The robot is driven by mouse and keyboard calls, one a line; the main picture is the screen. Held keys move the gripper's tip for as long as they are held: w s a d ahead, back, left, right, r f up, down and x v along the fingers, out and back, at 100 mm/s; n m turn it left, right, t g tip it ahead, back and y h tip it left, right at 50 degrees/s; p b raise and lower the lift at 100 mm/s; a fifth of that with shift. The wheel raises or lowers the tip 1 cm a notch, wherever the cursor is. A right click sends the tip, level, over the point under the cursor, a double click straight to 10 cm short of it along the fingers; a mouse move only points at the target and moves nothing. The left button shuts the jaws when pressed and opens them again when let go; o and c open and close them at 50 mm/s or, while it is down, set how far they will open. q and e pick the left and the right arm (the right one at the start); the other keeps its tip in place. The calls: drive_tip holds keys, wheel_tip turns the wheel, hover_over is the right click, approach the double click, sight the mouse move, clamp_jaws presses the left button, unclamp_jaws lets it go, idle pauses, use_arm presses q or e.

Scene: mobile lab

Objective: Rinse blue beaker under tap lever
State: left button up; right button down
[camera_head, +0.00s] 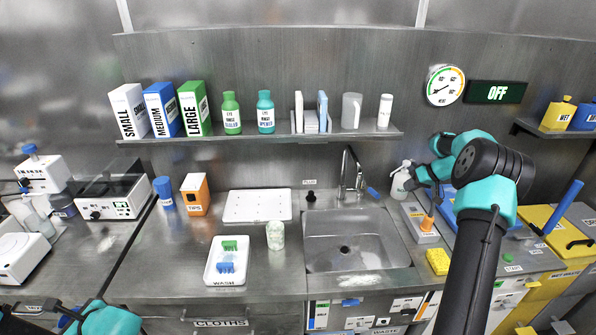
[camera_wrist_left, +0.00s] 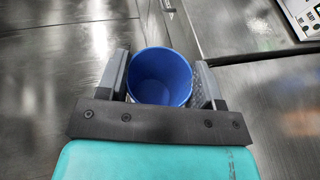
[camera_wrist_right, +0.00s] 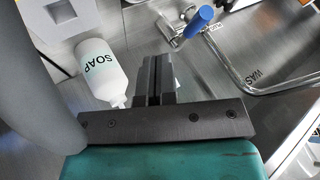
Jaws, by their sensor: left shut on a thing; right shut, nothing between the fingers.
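The blue beaker (camera_wrist_left: 160,80) is held upright between the fingers of my left gripper (camera_wrist_left: 162,88), and I look down into its open top. In the head view my left gripper is at the bottom left corner, with a bit of the blue beaker (camera_head: 67,320) showing. The tap (camera_head: 345,175) stands behind the sink (camera_head: 358,262), with its blue tap lever (camera_head: 372,191) on the right side. The lever also shows at the top of the right wrist view (camera_wrist_right: 198,22). My right gripper (camera_wrist_right: 155,75) is shut and empty, beside the soap bottle and right of the tap (camera_head: 411,182).
The soap bottle (camera_wrist_right: 100,68) is close to my right gripper. A yellow sponge (camera_head: 438,261) is right.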

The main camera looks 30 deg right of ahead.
sight(369, 189)
drive_tip(key=w+a+f, duration=0.4)
drive_tip(key=w+a, duration=0.1)
drive_tip(key=a, duration=0.1)
drive_tip(key=shift+f, duration=0.25)
idle(0.3)
